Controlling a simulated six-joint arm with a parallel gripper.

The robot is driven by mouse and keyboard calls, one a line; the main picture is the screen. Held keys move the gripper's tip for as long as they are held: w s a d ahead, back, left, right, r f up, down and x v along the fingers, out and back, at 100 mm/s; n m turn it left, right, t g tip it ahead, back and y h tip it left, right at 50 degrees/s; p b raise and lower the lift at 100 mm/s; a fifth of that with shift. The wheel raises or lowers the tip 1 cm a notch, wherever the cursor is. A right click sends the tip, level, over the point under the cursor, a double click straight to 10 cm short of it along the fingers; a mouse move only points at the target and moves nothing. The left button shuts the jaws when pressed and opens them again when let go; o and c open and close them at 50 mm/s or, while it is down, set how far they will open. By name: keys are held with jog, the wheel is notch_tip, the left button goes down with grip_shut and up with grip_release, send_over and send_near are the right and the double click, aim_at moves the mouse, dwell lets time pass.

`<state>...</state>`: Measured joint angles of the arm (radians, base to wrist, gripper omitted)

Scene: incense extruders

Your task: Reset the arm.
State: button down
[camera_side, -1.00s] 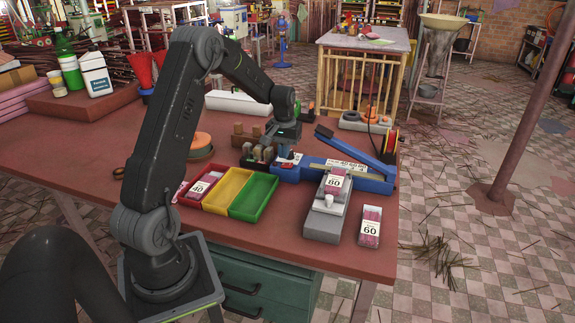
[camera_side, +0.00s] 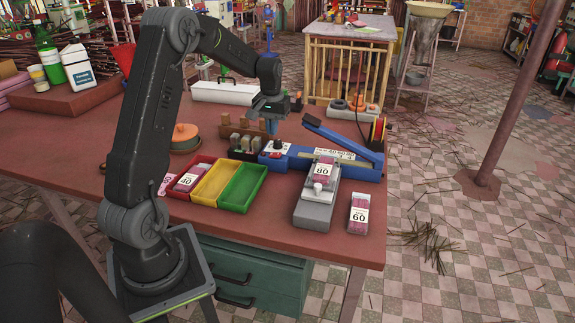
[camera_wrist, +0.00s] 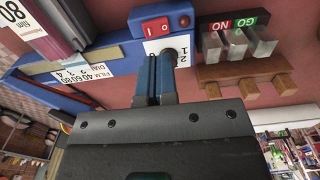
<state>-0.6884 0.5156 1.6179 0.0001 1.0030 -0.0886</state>
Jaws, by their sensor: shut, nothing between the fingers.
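My gripper (camera_side: 272,127) is shut and empty, held in the air above the left end of the blue sealer (camera_side: 350,166). In the wrist view its blue fingertips (camera_wrist: 156,78) are together and point at the sealer's dial knob (camera_wrist: 176,55). I cannot tell from that view how wide the gap to the knob is, but the side view shows the fingers above it. A red switch (camera_wrist: 165,27) sits beside the knob. My upper arm rises at the left and bends down to the gripper.
A pack marked 80 (camera_side: 323,172) lies on a grey scale (camera_side: 314,213); a pack marked 60 (camera_side: 358,214) stands to its right. Red (camera_side: 178,192), yellow (camera_side: 212,185) and green (camera_side: 241,190) trays lie in front. A wooden block rack (camera_wrist: 240,77) is near the gripper. The sealer's lever (camera_side: 340,135) is raised.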

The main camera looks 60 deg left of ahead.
jog(key=s+d+r+m+t, duration=0.1)
jog(key=s+d+r+m, duration=0.1)
jog(key=d+r, duration=0.45)
jog(key=s+d+r+m+t, duration=0.15)
jog(key=d+r, duration=0.25)
jog(key=d, duration=0.6)
jog(key=s+d+r+m+t, duration=0.2)
jog(key=s+d+m, duration=0.3)
jog(key=s+d, duration=0.9)
jog(key=shift+s+d+t, duration=0.25)
jog(key=shift+s+t, duration=0.3)
jog(key=shift+s, duration=0.2)
